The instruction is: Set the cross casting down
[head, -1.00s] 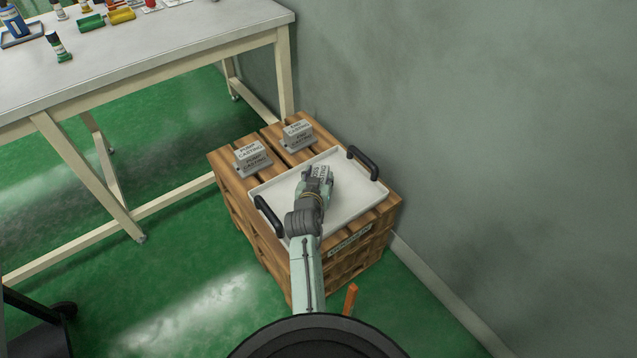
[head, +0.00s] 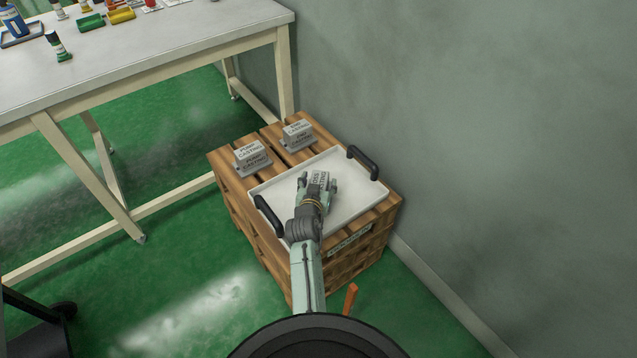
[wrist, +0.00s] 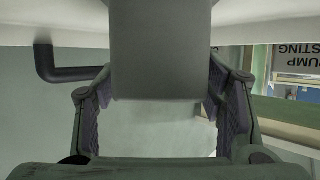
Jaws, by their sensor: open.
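The cross casting (head: 319,179) is a small grey block with a label on its top face, only partly readable. It is on the white tray (head: 348,165), near the middle. My gripper (head: 317,187) is low over the tray, with its fingers spread on either side of the casting. In the wrist view the casting (wrist: 160,50) shows as a plain grey block between the open fingers (wrist: 158,92), with gaps at both sides. Its underside contact with the tray is hard to see.
The tray has black handles (head: 363,162) and lies on a wooden pallet stack (head: 225,180). Pump castings (head: 252,157) and end castings (head: 298,134) stand behind it. A wall rises at the right. A workbench (head: 180,40) stands at the back left.

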